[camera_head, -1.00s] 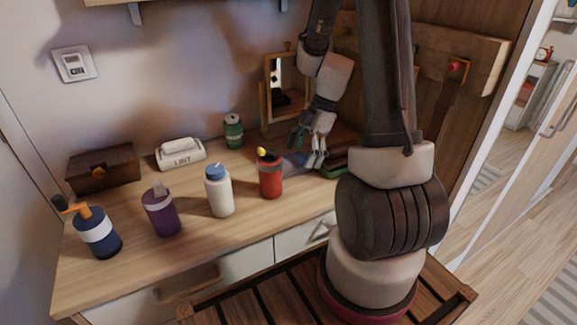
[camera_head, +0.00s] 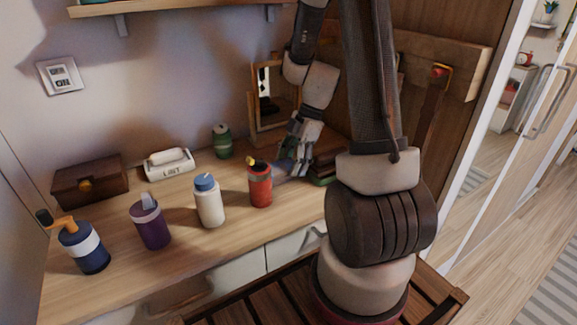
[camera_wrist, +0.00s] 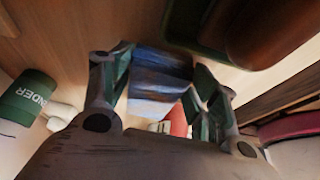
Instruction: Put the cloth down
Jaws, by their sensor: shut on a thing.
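The cloth is blue (camera_wrist: 160,75). In the wrist view it lies between the fingers of my gripper (camera_wrist: 160,92), which is shut on it. In the head view only a small bluish part of the cloth (camera_head: 283,167) shows, just right of the red bottle (camera_head: 260,184). My gripper (camera_head: 297,168) points down there, low over the back right of the wooden desk (camera_head: 185,245). The fingers hide most of the cloth, and I cannot tell whether it touches the desk top.
A green can (camera_head: 222,141) and a framed mirror (camera_head: 270,95) stand behind. A dark green-edged object (camera_head: 323,178) is close on the right. White (camera_head: 209,203), purple (camera_head: 150,224) and blue (camera_head: 83,248) bottles stand left. The desk's front strip is clear.

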